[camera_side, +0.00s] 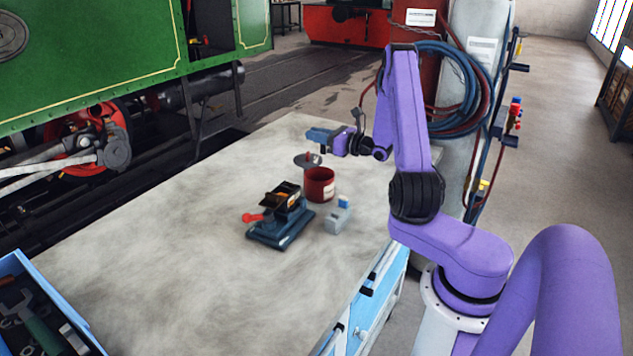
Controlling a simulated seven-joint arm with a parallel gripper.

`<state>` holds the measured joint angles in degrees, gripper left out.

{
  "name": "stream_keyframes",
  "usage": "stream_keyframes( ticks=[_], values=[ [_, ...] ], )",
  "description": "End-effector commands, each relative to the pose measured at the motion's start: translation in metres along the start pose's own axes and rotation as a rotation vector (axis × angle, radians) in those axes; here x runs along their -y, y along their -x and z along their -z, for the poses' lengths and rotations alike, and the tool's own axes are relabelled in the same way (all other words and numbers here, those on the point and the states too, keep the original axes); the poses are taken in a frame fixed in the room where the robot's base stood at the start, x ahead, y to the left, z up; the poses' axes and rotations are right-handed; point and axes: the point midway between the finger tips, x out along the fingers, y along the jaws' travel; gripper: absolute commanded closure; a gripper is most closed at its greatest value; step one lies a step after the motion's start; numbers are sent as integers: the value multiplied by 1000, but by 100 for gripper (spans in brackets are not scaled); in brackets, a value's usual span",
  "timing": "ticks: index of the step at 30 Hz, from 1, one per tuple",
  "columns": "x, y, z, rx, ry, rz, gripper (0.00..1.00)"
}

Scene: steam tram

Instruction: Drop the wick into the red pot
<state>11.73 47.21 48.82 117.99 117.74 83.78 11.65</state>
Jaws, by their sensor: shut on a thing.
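The red pot (319,187) stands open on the table, with a pale label on its side. A round grey lid (306,161) with a red knob shows at the pot's upper left; I cannot tell whether it is attached to the pot. My gripper (322,148) is above the pot, near the lid, apart from the pot's rim. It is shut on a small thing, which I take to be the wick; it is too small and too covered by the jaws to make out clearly.
A dark blue device (282,222) with a red knob stands left of the pot. A small grey can (338,219) with a blue top stands to its right. A blue toolbox (22,262) is at front left. The left part of the table (160,255) is clear.

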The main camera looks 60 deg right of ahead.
Motion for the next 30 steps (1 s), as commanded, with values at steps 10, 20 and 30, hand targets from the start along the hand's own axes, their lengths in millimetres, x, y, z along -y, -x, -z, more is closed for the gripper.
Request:
stream_keyframes(
  ticks=[10,20,30],
  values=[
    [0,0,33,0,0,1,100],
    [0,0,39,0,1,1,100],
    [0,0,39,0,0,1,53]
  ],
)
